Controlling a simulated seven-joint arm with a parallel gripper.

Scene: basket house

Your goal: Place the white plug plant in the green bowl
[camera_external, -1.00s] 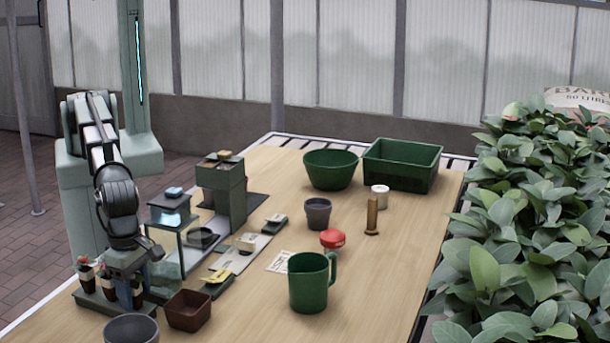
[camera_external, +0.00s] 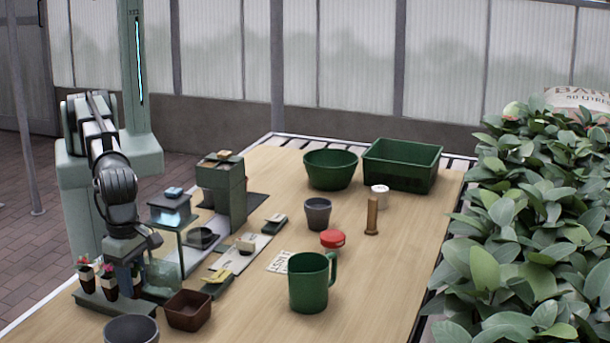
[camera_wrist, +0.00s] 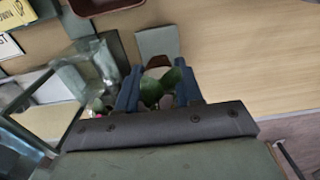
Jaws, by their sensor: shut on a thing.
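My gripper (camera_external: 131,280) is over the right end of a dark plant tray (camera_external: 117,302) at the near left of the table. In the wrist view its blue fingers are shut on a small green-leaved plant (camera_wrist: 152,90) with a brown pot edge. The flower colour of this plant is hard to make out, and the external view hardly shows it. Two other small potted plants, one with red flowers (camera_external: 86,273) and one with pink flowers (camera_external: 107,280), stand on the tray. The green bowl (camera_external: 330,172) stands empty-looking at the back of the table.
A green rectangular tub (camera_external: 402,165) stands right of the bowl. A glass case (camera_external: 170,250), a dark green stand (camera_external: 222,190), a brown square pot (camera_external: 188,310) and a green mug (camera_external: 310,283) stand between the gripper and the bowl or nearby.

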